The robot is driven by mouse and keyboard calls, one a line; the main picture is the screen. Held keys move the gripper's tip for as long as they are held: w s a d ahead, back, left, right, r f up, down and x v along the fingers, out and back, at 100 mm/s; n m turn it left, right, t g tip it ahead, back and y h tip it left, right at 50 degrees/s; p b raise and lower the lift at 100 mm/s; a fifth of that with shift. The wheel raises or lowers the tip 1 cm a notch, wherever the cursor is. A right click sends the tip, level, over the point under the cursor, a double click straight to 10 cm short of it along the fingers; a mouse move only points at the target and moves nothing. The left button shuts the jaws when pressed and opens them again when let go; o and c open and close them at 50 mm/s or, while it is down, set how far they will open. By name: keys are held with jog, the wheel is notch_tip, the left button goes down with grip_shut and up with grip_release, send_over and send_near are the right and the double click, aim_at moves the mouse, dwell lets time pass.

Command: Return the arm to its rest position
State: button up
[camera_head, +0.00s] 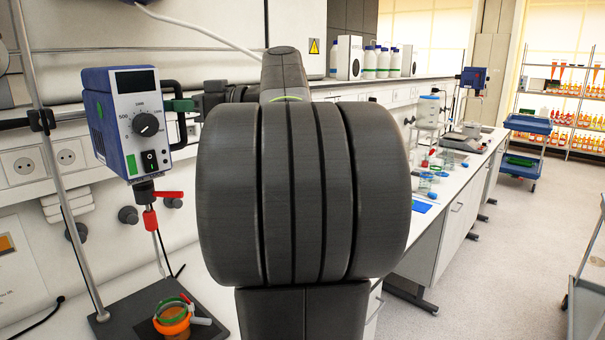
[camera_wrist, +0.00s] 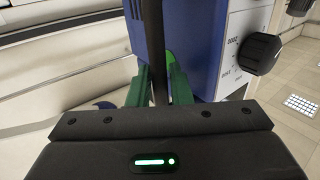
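My gripper (camera_wrist: 159,82) has two green fingers, which stand apart on either side of a dark upright bar (camera_wrist: 152,35) in the wrist view. The bar appears to be the black side handle of the blue overhead stirrer. I cannot tell whether the fingers press on it. In the head view, my gripper (camera_head: 180,105) reaches left to the black handle (camera_head: 178,88) on the stirrer's right side. My large dark arm links fill the middle of that view and hide part of the bench. The blue stirrer (camera_head: 119,120) has a grey front with a knob and switch.
A metal stand pole (camera_head: 45,150) rises at the left. An orange-ringed vessel (camera_head: 173,318) sits on the dark base below the stirrer. Glassware (camera_head: 428,170) stands on the bench at the right. A blue trolley (camera_head: 528,124) and open floor lie beyond it.

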jog(key=shift+d, duration=0.1)
jog(key=s+d+b, duration=0.2)
jog(key=d+b, duration=0.1)
jog(key=d, duration=1.1)
jog(key=p, duration=0.3)
send_over(185, 143)
jog(key=shift+w+r, duration=0.15)
jog(key=shift+w, duration=0.15)
jog(key=f, duration=0.3)
jog(key=shift+a+f, duration=0.2)
jog(key=shift+f, duration=1.05)
